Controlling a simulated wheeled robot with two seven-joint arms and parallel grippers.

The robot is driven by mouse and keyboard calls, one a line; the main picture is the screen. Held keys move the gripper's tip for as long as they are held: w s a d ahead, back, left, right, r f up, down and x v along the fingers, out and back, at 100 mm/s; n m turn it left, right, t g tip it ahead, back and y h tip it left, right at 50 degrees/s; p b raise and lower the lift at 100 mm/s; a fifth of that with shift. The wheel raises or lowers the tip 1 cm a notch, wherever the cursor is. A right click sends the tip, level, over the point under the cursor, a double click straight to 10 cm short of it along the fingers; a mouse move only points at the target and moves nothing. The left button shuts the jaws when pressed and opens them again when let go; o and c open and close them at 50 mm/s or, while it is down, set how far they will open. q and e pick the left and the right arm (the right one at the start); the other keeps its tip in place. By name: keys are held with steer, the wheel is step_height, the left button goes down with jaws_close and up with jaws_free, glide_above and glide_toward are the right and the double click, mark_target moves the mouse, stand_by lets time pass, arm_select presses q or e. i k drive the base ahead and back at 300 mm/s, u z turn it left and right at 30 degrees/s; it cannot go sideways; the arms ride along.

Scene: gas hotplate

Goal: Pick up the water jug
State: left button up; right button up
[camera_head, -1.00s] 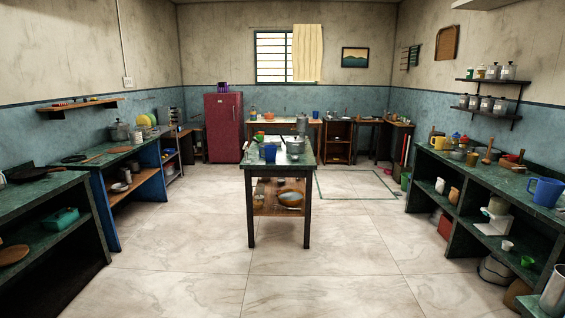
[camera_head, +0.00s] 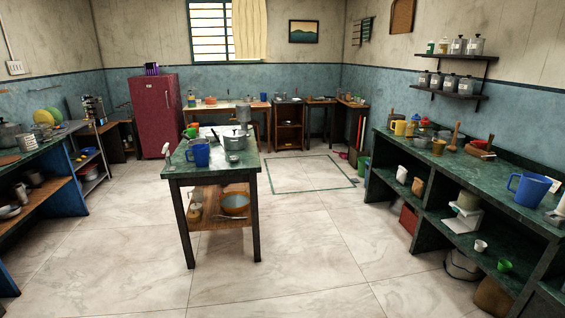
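A large blue jug (camera_head: 529,190) with a handle on its left side stands upright on the right green counter (camera_head: 480,172), close to the right edge of the view. A smaller-looking blue jug or mug (camera_head: 200,153) stands on the near end of the central table (camera_head: 178,170). I cannot tell for sure which of the two is the water jug. Neither of my grippers is in view.
A metal pot (camera_head: 235,143) sits on the central table behind the blue vessel. The tiled floor (camera_head: 310,240) between the central table and the right counter is clear.

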mark_target(200, 151)
steer(key=u, duration=0.15)
steer(key=i, duration=2.3)
steer(key=u, duration=0.25)
